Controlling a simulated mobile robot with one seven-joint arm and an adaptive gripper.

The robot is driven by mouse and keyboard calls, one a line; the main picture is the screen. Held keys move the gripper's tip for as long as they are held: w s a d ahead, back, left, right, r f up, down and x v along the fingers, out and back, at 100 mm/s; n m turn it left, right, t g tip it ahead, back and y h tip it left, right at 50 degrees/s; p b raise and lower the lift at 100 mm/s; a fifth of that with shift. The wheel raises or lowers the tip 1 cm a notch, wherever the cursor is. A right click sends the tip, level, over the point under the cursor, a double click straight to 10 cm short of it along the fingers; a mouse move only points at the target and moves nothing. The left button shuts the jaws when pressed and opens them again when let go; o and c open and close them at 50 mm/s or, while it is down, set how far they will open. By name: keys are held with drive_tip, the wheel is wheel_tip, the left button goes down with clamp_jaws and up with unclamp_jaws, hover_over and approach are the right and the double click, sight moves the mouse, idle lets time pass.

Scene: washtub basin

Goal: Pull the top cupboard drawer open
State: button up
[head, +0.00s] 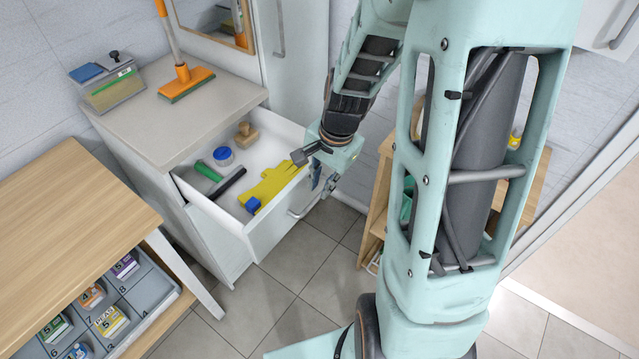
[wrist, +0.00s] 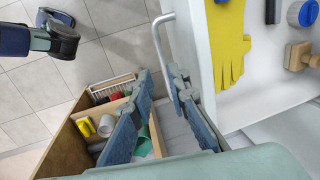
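The top cupboard drawer (head: 262,222) is pulled well out of the light grey cupboard (head: 160,135), with its contents in view. Its bar handle (head: 305,207) is on the front panel; the handle also shows in the wrist view (wrist: 158,32). My gripper (head: 313,172) is at the right end of the drawer front, by the handle. In the wrist view its two fingers (wrist: 162,78) stand apart, with a gap between them. The handle's near end is beside the right fingertip. I cannot tell whether they touch.
The drawer holds a yellow glove (head: 270,185), a blue tape roll (head: 223,156), a wooden brush (head: 246,136) and other tools. A wooden table (head: 70,205) stands at left. A wooden crate (wrist: 75,135) with items is below my gripper. Tiled floor before the drawer is clear.

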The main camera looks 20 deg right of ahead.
wheel_tip(320, 180, up, 7)
drive_tip(key=s+p, duration=0.1)
drive_tip(key=p, duration=0.4)
drive_tip(key=shift+d, duration=0.4)
idle(0.4)
wheel_tip(320, 180, up, 12)
drive_tip(key=s+d, duration=0.1)
drive_tip(key=shift+s+d+f, duration=0.2)
drive_tip(key=shift+s, duration=0.2)
